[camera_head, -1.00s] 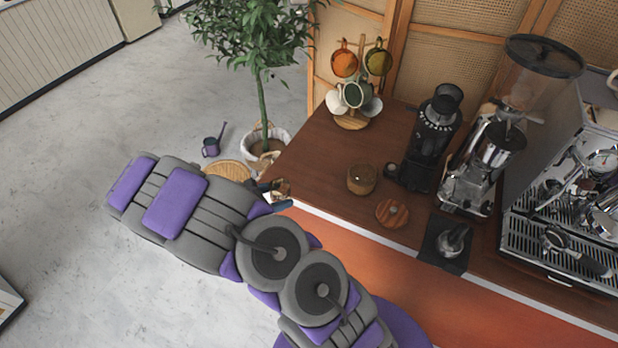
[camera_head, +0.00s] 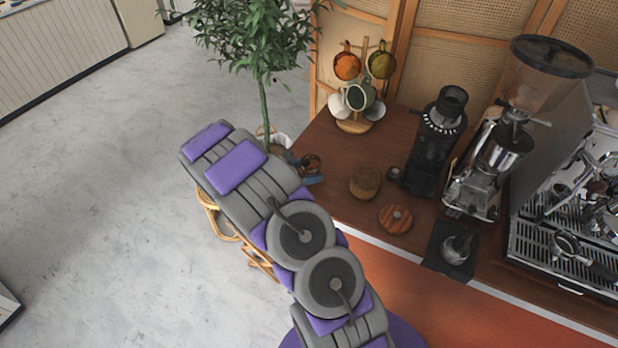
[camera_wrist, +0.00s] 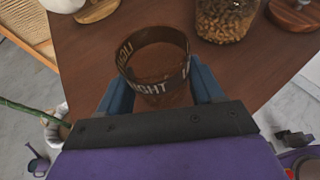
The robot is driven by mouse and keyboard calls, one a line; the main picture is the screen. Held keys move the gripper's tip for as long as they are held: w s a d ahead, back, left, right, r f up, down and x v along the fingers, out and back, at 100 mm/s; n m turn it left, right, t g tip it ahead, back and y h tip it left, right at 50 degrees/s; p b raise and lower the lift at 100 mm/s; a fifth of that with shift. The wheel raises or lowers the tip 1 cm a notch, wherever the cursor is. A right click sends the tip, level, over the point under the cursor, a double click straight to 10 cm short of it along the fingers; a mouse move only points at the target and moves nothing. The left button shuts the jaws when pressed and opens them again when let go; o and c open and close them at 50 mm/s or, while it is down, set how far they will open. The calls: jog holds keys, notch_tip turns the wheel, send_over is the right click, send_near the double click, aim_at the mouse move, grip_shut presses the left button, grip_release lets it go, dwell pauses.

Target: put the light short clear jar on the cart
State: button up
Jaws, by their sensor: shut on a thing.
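In the head view the jar (camera_head: 311,163) and my gripper (camera_head: 309,179) are at the left end of the cart's brown wooden top (camera_head: 335,205). The wrist view shows the wooden top (camera_wrist: 95,45) behind and around the jar. I cannot tell whether the jar's base touches the top.
A second jar of beans (camera_head: 365,183) and a round wooden lid (camera_head: 396,219) stand to the right. A mug tree (camera_head: 354,126) stands behind. Grinders (camera_head: 433,145) and an espresso machine (camera_head: 570,220) fill the right. A potted plant (camera_head: 264,110) stands beyond the cart's left end.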

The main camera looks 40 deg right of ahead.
jog(key=shift+w+d+f, duration=0.15)
jog(key=shift+d+f, duration=0.2)
notch_tip(320, 180, down, 3)
jog(key=shift+f+b, duration=0.1)
jog(key=shift+b, duration=0.5)
jog(key=o, duration=1.2)
